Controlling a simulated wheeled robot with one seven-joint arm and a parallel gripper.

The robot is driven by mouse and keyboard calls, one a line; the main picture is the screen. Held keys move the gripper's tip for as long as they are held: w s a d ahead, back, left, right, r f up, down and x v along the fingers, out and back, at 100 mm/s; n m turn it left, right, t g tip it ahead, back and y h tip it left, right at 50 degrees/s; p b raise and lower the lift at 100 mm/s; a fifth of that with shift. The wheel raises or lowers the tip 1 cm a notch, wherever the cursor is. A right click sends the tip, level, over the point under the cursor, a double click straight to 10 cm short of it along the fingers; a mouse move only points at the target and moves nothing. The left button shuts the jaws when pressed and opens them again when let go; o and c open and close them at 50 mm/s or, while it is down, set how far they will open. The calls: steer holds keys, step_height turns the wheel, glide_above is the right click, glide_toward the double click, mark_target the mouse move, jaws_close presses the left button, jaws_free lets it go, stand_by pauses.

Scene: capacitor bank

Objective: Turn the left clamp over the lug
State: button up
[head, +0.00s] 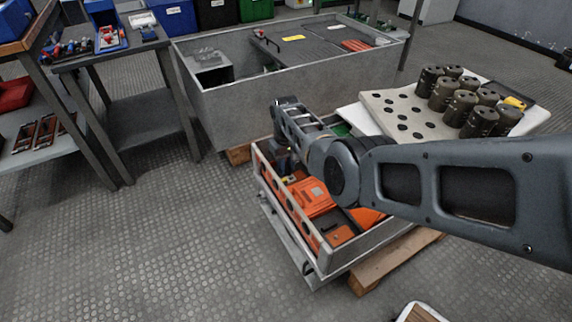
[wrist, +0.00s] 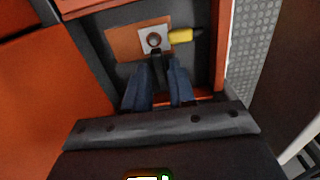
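In the wrist view a pale square plate with a round bolt-like centre (wrist: 154,39), apparently the lug, lies on an orange-brown patch. A yellow piece with a dark end (wrist: 181,36) lies just right of it, pointing right. I cannot tell whether this is the left clamp. My gripper (wrist: 164,68) has two dark blue fingers pointing at the plate from below. A narrow black piece shows between their tips, close to the plate; I cannot tell if it is gripped. In the head view my arm hides the fingertips and lug, inside the grey-walled crate (head: 294,222).
Orange blocks (head: 312,197) fill much of the crate. In the wrist view an orange wall (wrist: 40,90) stands left of the fingers and a crate wall right. A perforated board (head: 385,103) with several dark cylinders (head: 467,104) stands behind my arm. A large grey bin (head: 240,112) stands beyond.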

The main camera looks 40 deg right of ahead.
step_height(320, 180, up, 8)
steer(key=p, duration=0.4)
steer(key=shift+f, duration=0.15)
